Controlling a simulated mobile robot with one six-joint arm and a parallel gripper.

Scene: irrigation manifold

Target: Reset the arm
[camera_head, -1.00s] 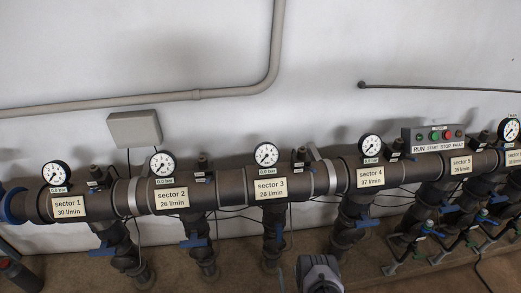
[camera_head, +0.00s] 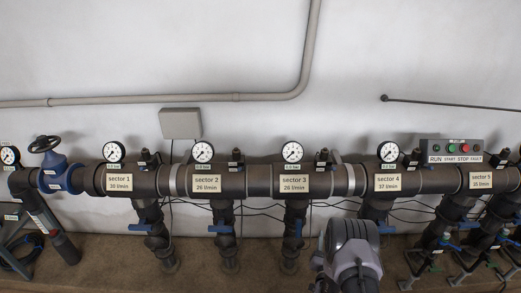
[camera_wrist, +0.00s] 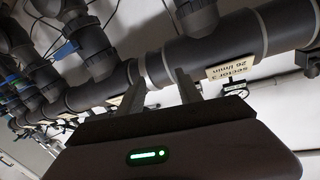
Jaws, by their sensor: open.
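My gripper shows in the wrist view (camera_wrist: 158,88), its two fingers apart with nothing between them. Beyond the fingers is the dark manifold pipe (camera_wrist: 235,50), with the sector 3 label (camera_wrist: 232,66) just right of the fingers. I cannot tell whether the fingers touch the pipe, but they look apart from it. In the head view my arm (camera_head: 350,255) rises at the bottom, in front of the pipe between sectors 3 and 4. The gripper's fingers are hidden there.
The manifold (camera_head: 235,182) runs along the white wall with several gauges, labels and blue-handled valves. A blue handwheel valve (camera_head: 55,172) stands at the left end. A RUN/START/STOP/FAULT panel (camera_head: 455,151) is at the right. Floor (camera_head: 195,250) shows below the pipes.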

